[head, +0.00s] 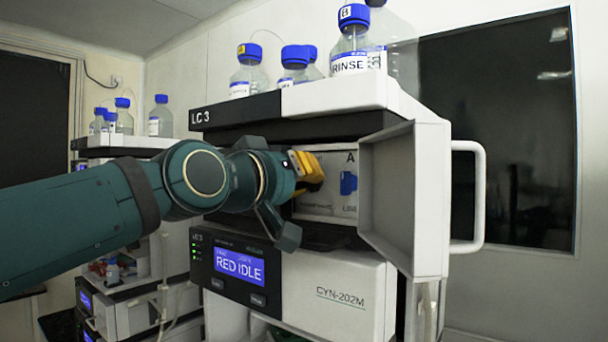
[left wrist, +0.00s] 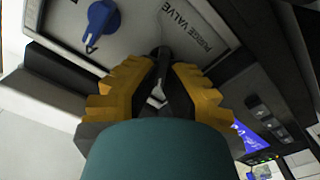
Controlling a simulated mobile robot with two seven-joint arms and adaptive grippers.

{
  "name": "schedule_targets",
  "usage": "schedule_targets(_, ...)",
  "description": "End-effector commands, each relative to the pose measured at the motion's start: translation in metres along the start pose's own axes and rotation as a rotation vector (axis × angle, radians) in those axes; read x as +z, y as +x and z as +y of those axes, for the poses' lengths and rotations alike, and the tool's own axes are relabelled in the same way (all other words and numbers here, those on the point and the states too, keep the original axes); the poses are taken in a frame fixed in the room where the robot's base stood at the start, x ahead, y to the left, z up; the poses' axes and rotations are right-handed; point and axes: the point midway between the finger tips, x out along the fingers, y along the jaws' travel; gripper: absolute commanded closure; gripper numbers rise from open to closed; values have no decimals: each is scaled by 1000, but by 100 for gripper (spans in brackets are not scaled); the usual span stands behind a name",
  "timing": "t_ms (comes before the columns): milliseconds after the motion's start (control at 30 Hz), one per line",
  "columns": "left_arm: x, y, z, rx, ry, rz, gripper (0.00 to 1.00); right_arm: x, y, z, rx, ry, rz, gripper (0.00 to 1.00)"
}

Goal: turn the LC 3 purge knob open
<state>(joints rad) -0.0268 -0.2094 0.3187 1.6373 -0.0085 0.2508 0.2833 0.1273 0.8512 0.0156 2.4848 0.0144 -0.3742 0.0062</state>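The LC 3 unit has an open compartment with a light valve panel (head: 331,163). A blue knob (head: 348,183) sits at the panel's right, under a letter A. It also shows in the left wrist view (left wrist: 100,22). The words PURGE VALVE (left wrist: 186,28) are printed beside a dark rounded piece (left wrist: 160,52) at my fingertips, which may be the purge knob; my gripper hides most of it. My left gripper (head: 316,170), with yellow fingers, is at the panel, left of the blue knob. Its fingertips are close together, but their grip is unclear. My right gripper is not in view.
The white compartment door (head: 395,190) with its handle (head: 472,195) stands open at the right. Blue-capped bottles, one marked RINSE (head: 350,50), stand on top. Below is a display (head: 239,264) reading RED IDLE. Another stack (head: 125,145) stands behind at the left.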

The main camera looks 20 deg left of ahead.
Motion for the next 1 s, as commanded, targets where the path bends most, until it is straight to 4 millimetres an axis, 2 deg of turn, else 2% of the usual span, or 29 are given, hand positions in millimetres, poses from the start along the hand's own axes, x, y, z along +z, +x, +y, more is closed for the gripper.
schedule_targets(700,-1,0,-4,1,-673,3,100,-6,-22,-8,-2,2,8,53)
schedule_targets(1000,1,0,-6,1,-876,2,100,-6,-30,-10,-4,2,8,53)
